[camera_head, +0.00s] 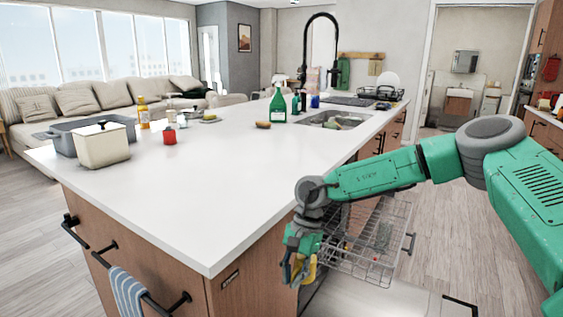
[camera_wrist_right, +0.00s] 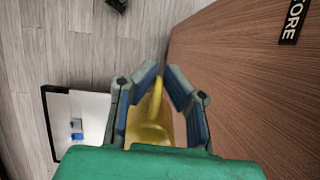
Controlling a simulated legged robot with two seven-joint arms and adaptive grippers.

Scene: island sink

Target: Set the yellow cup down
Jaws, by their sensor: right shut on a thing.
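The yellow cup (camera_wrist_right: 151,128) is between the fingers of my right gripper (camera_wrist_right: 166,88) in the right wrist view, and the gripper is shut on it. In the head view the right gripper (camera_head: 299,272) hangs beside the island's near right corner, below the countertop level, with a bit of the yellow cup (camera_head: 310,272) showing at its fingers. Much of the cup is hidden by the fingers and palm. My left gripper is not in view.
A pulled-out wire dishwasher rack (camera_head: 365,245) is just right of the right gripper, above the open door (camera_head: 385,299). The island countertop (camera_head: 215,180) is clear in front. A white pot (camera_head: 102,147), red cup (camera_head: 169,137) and green bottle (camera_head: 278,107) stand farther back.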

